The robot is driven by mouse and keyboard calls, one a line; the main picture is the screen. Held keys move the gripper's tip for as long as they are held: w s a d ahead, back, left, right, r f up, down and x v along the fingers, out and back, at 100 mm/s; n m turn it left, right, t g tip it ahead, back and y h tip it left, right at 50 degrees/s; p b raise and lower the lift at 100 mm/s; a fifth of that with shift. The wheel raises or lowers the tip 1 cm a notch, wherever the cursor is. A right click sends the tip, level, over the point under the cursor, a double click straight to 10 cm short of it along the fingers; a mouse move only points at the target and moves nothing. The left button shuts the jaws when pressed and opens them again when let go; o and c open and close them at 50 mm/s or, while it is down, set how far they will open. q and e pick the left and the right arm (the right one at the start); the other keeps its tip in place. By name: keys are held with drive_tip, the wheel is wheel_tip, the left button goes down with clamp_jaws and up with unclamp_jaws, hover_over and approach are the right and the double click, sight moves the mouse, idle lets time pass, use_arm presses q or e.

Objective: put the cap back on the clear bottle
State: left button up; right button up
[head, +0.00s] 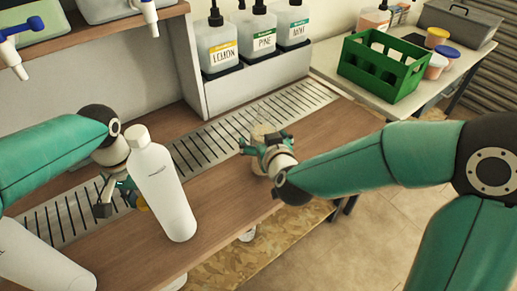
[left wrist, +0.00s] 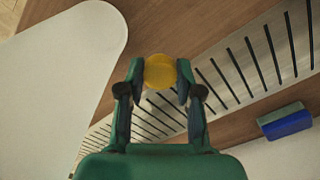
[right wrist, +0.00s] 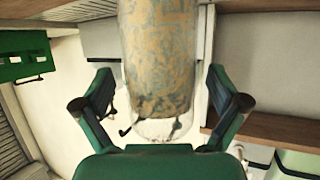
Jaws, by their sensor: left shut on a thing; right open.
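The yellow cap (left wrist: 160,72) is between the fingertips of my left gripper (left wrist: 157,78), which is shut on it. In the head view my left gripper (head: 122,198) is low over the drain grate, behind a tall white bottle that hides most of the cap. The clear bottle (right wrist: 158,60) stands between the spread fingers of my right gripper (right wrist: 162,98), which is open. In the head view the clear bottle (head: 262,131) is faint above the grate, partly hidden by my right gripper (head: 264,143). Its neck is hard to make out.
The tall white bottle (head: 166,195) stands close beside my left gripper. Another white container (head: 40,262) is at the lower left. Pump bottles (head: 258,32) stand behind the grate (head: 205,148). A green crate (head: 385,64) is on a side table. A blue-green block (left wrist: 285,121) lies near the grate.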

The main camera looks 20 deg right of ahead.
idle(0.3)
drive_tip(key=c, duration=1.7)
drive_tip(key=shift+r, duration=0.1)
